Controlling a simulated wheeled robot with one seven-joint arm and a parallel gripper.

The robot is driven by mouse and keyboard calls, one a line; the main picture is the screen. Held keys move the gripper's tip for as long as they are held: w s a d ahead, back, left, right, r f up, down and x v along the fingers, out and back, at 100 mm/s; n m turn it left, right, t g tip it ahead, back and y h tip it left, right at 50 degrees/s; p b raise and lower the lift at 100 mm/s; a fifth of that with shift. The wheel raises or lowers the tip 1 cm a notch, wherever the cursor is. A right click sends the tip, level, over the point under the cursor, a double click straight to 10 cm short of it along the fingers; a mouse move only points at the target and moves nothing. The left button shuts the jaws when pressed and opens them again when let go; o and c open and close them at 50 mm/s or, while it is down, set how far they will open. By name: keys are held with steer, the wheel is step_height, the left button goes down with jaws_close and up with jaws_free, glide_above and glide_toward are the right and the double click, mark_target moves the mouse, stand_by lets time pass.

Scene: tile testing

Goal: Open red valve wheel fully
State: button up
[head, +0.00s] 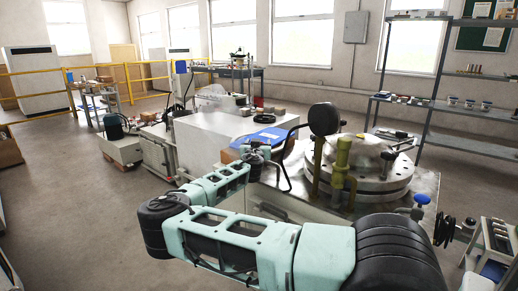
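I cannot make out a red valve wheel in the head view. A round metal flanged vessel (372,178) with olive-yellow pipes (342,160) stands on a metal-topped bench at centre right. A small blue handle (421,199) shows at the right of that bench, with a black ribbed wheel-like part (445,231) below it. My mint-green arm crosses the foreground from the lower right to the left, then bends back toward the centre. Its far end is small and dark near the bench, and I cannot tell whether the gripper is open or shut.
A white box-like machine (212,140) with a blue item (265,136) on top stands behind my arm. Grey shelves (455,120) stand at the right and a small stool-like rack (497,236) at lower right. Yellow railings (100,68) run at back left. The left floor is mostly clear.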

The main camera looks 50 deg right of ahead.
steer(key=n+t+y, duration=0.2)
steer(key=n+t+y+p, duration=0.1)
steer(key=shift+r+t+y, duration=0.25)
steer(key=shift+t+y, duration=0.05)
steer(key=n+t+y, duration=0.1)
steer(key=n+t+y+p, duration=0.1)
steer(key=y, duration=0.1)
steer(key=shift+w+a+n, duration=0.15)
steer(key=shift+n, duration=0.15)
steer(key=n+y, duration=0.1)
steer(key=y, duration=0.1)
steer(key=n+t+y, duration=0.1)
steer(key=n+y+p, duration=0.1)
steer(key=y, duration=0.1)
steer(key=shift+w+a+f+n+y, duration=0.1)
steer(key=shift+a+f+n+y, duration=0.05)
steer(key=shift+a+n+y, duration=0.15)
steer(key=shift+a+f+n+y, duration=0.1)
steer(key=shift+a+n+y, duration=0.1)
steer(key=shift+n+y, duration=1.05)
steer(key=shift+a+n+y, duration=0.2)
steer(key=shift+n+y, duration=0.45)
steer(key=shift+y, duration=1.1)
steer(key=o, duration=1)
steer(key=shift+w+f, duration=0.1)
